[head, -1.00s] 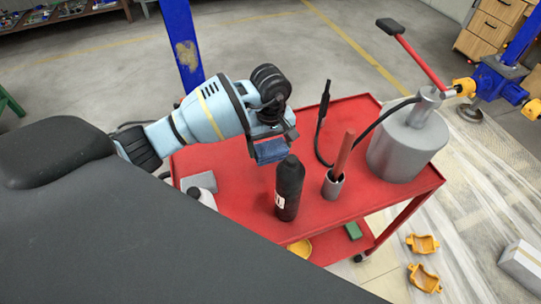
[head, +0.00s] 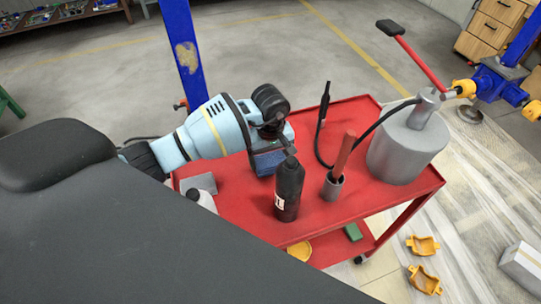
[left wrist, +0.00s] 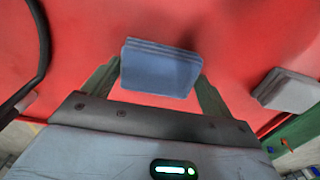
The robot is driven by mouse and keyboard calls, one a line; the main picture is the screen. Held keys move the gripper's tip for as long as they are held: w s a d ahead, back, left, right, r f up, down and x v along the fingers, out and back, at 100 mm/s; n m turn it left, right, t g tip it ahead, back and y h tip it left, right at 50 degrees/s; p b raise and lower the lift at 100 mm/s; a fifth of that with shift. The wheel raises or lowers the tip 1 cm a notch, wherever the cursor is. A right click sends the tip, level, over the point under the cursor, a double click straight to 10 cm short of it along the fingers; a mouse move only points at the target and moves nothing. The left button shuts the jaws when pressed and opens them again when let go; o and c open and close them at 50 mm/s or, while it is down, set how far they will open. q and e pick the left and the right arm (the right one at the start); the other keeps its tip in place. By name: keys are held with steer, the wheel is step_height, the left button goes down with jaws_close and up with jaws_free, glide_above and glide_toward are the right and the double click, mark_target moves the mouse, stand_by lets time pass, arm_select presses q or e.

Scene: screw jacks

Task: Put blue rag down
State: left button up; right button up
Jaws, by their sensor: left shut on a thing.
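The blue rag (left wrist: 160,70) is a folded blue block held between the fingers of my left gripper (left wrist: 158,88) in the left wrist view. In the head view the rag (head: 266,162) shows below the left gripper (head: 270,148), low over the red cart top (head: 235,210), behind the black bottle. I cannot tell whether the rag touches the cart. The left gripper is shut on the rag. My right gripper is not in view.
A black bottle (head: 289,190) stands close in front of the rag.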

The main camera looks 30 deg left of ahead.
mark_target(270, 160)
arm_select(q)
steer(key=o, duration=0.7)
steer(key=shift+f, duration=0.1)
step_height(270, 160, up, 12)
steer(key=shift+r, duration=0.2)
steer(key=shift+s, duration=0.1)
